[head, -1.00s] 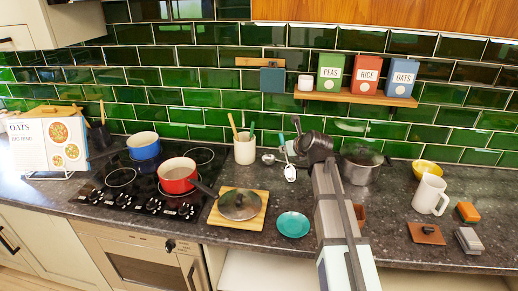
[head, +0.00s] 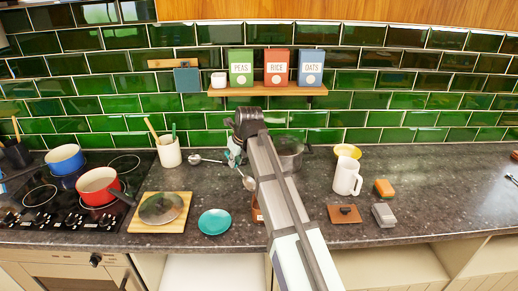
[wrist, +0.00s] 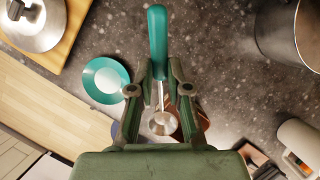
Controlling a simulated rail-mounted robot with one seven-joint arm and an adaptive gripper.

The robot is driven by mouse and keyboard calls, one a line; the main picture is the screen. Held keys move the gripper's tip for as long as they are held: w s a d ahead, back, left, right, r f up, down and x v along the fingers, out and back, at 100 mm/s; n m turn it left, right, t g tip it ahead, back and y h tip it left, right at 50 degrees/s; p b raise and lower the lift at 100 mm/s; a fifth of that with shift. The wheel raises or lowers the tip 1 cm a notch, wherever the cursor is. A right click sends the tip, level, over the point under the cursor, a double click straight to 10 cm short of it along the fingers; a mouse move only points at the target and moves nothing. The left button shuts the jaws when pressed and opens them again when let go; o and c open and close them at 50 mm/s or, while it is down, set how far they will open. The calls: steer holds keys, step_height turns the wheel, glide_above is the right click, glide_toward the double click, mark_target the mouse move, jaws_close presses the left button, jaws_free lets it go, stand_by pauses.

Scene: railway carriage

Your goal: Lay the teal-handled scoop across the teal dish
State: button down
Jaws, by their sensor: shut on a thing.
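The teal-handled scoop (wrist: 158,42) is in my gripper (wrist: 159,92), its teal handle pointing up the wrist view and its small metal bowl (wrist: 163,123) between the fingers. My gripper is shut on the scoop near where handle meets shaft. In the head view, my arm hides part of the gripper (head: 236,150) and scoop. The teal dish (head: 214,222) lies empty on the dark counter, nearer the front edge than my gripper. It also shows in the wrist view (wrist: 106,80), left of the scoop and apart from it.
A lidded board (head: 162,208) lies left of the dish. Another metal spoon (head: 207,158) lies near the utensil crock (head: 168,151).

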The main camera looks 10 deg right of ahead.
steer(key=s+a+f+n+g+p, duration=0.1)
steer(key=s+a+f+n+g, duration=0.1)
steer(key=s+a+f+n, duration=0.3)
steer(key=a+n+g+p, duration=0.1)
steer(key=a+n, duration=0.2)
steer(key=a, duration=0.3)
steer(key=n+g+h, duration=0.1)
steer(key=n+h, duration=0.1)
steer(key=n, duration=0.7)
glide_above(206, 228)
step_height(206, 228, down, 3)
steer(key=shift+d+r+p, duration=0.1)
steer(key=shift+d+p, duration=0.05)
steer(key=shift+p, duration=0.2)
steer(key=shift+r, duration=0.1)
steer(key=shift+f+b, duration=0.85)
steer(key=shift+f, duration=2.3)
steer(key=c, duration=1)
jaws_free()
steer(key=shift+c, duration=0.2)
steer(key=shift+r, duration=0.1)
